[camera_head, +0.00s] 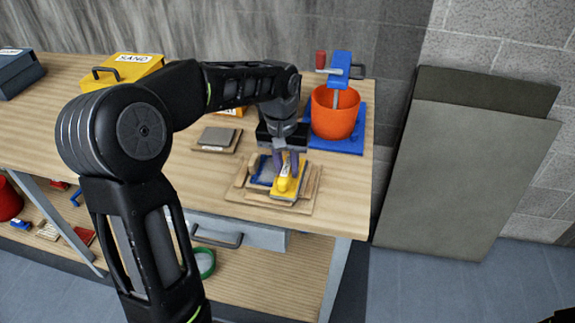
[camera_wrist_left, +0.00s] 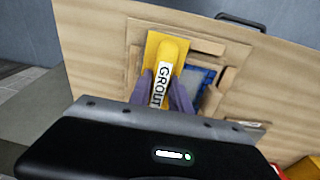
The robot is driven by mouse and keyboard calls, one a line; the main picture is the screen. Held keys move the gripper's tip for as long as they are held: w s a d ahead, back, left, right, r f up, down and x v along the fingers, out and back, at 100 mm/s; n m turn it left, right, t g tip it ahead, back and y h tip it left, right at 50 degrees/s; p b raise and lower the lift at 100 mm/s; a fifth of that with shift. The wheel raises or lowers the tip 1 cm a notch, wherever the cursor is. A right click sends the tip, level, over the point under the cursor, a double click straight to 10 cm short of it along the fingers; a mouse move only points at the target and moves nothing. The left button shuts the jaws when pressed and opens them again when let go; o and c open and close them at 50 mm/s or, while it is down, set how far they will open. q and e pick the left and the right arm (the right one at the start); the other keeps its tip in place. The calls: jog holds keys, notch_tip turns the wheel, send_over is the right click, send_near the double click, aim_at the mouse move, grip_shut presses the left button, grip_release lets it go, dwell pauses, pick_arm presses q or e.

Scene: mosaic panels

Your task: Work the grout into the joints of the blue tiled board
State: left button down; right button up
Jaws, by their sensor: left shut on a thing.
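My left gripper (camera_head: 287,172) is shut on the yellow grout float (camera_head: 284,183), whose label reads GROUT in the left wrist view (camera_wrist_left: 163,85). The float is over the right part of the blue tiled board (camera_head: 264,172), which also shows in the left wrist view (camera_wrist_left: 197,85). The board lies within a wooden frame of strips (camera_head: 238,190) near the table's front edge. The float and fingers hide much of the board. I cannot tell whether the float touches the tiles. My right gripper is not in view.
An orange bucket (camera_head: 335,118) stands on a blue mat (camera_head: 354,143) at the table's back right, with a blue-handled tool in it. A grey tile stack (camera_head: 216,138) lies behind the board. A yellow SAND box (camera_head: 128,70) stands at the back left. Grey slabs (camera_head: 465,180) lean on the right wall.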

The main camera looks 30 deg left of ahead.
pick_arm(q)
jog(key=shift+w+a+r+p, duration=0.1)
jog(key=shift+w+p, duration=0.3)
jog(key=w+p, duration=0.1)
jog(key=w+a+p, duration=0.1)
jog(key=w, duration=0.1)
jog(key=shift+w+r, duration=0.15)
jog(key=shift+w+a, duration=0.15)
jog(key=shift+w, duration=0.2)
jog(key=shift+r, duration=0.1)
jog(key=shift+s+a+r+p, duration=0.1)
jog(key=shift+s+r+p, duration=0.1)
jog(key=shift+r+p, duration=1.1)
jog(key=shift+s+r+p, duration=0.15)
jog(key=shift+r+p, duration=0.7)
jog(key=shift+r, duration=0.8)
